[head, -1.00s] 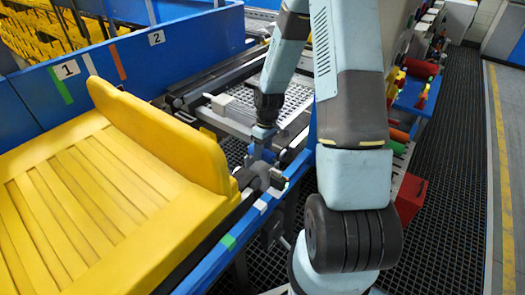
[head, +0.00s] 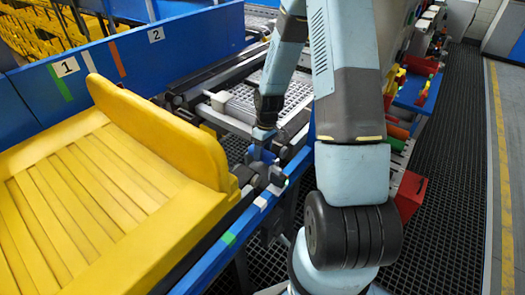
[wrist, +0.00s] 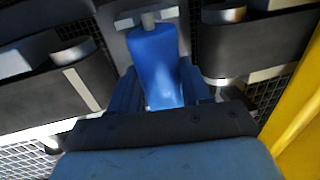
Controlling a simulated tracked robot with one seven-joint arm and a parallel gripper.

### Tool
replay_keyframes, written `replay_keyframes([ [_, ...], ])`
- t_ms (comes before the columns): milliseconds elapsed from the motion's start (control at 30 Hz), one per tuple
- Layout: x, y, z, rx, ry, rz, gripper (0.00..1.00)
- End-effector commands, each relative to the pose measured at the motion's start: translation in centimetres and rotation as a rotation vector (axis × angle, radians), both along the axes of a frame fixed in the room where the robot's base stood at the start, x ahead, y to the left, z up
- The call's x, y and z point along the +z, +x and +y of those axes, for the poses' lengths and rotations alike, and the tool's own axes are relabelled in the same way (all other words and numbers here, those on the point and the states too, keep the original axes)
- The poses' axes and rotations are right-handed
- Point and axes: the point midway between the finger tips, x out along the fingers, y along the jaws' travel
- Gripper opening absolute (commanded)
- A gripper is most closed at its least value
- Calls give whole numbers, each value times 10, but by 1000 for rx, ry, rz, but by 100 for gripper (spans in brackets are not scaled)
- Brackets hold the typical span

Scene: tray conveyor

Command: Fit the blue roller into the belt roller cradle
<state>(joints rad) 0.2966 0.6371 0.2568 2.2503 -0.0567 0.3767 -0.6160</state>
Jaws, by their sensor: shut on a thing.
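The blue roller (wrist: 156,62) stands out in the wrist view, with a grey metal axle end at its far end. My gripper (wrist: 158,90) is shut on it, with dark blue fingers on either side. In the head view my gripper (head: 262,152) points down at the gap in the conveyor, just right of the yellow tray. The grey cradle parts (head: 277,177) are just below it, largely hidden by the gripper. I cannot tell whether the roller is seated in the cradle or above it.
The yellow tray (head: 205,158) stands close on the left of the gripper. A blue side rail (head: 205,262) with coloured marks runs along the near side. Dark belt blocks (wrist: 55,85) flank the roller in the wrist view. A red bin (head: 409,195) stands right of my arm.

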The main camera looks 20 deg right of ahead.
Motion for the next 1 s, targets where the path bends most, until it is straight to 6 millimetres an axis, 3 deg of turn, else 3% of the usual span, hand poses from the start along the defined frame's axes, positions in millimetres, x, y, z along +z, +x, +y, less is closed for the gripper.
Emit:
replay_keyframes([
  [1000,-20,0,0,0,0,0,0],
])
